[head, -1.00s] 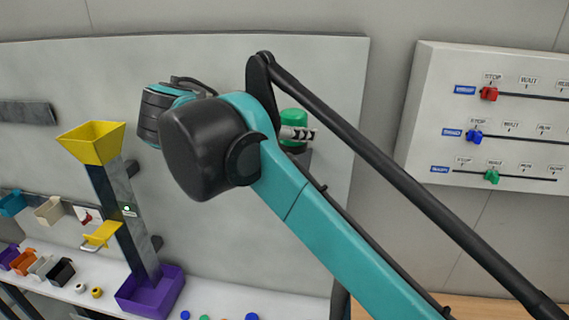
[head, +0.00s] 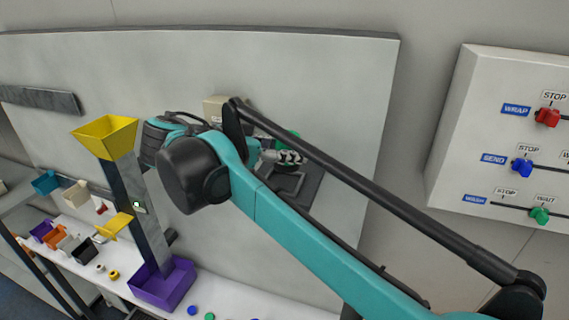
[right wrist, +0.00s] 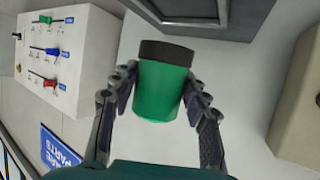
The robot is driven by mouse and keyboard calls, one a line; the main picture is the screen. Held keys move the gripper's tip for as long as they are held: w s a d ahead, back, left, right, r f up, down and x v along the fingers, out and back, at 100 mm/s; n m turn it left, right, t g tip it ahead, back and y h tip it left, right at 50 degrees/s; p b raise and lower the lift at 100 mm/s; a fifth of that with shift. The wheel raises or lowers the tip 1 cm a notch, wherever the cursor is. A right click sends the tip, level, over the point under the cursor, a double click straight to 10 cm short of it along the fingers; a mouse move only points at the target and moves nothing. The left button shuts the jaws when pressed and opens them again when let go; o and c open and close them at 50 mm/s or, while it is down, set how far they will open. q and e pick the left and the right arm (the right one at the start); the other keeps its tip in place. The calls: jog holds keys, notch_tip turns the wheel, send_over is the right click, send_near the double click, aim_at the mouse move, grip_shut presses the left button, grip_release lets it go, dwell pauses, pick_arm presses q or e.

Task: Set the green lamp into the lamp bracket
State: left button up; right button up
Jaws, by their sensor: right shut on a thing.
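My right gripper (right wrist: 160,76) is shut on the green lamp (right wrist: 161,92), with one finger on each side of it. The lamp is a green cup shape with a black end, which points to the top of the right wrist view. In the head view, the right gripper (head: 285,157) and green lamp (head: 291,137) are mostly hidden behind my teal arm. A dark grey frame, which looks like the lamp bracket (head: 307,187), is on the wall panel close by. It also shows at the top of the right wrist view (right wrist: 240,22), apart from the lamp in the picture. My left gripper is not in view.
A beige box (head: 213,107) is on the panel, partly behind my arm. A yellow funnel (head: 106,137) stands over a purple bin (head: 165,284) at the left. A white slider board (head: 480,130) with red, blue and green knobs is at the right.

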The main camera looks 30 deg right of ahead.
aim_at(282, 168)
jog(key=shift+w+a+f, duration=0.15)
jog(key=shift+w+a, duration=0.05)
jog(key=shift+a, duration=0.05)
jog(key=f, duration=0.1)
jog(key=a+f, duration=0.1)
jog(key=f, duration=0.1)
jog(key=shift+s+p, duration=0.15)
jog(key=shift+p, duration=0.25)
jog(key=shift+d+f, duration=0.15)
jog(key=shift+f, duration=0.25)
jog(key=shift+d+f, duration=0.1)
jog(key=shift+d, duration=0.05)
jog(key=o, duration=1.2)
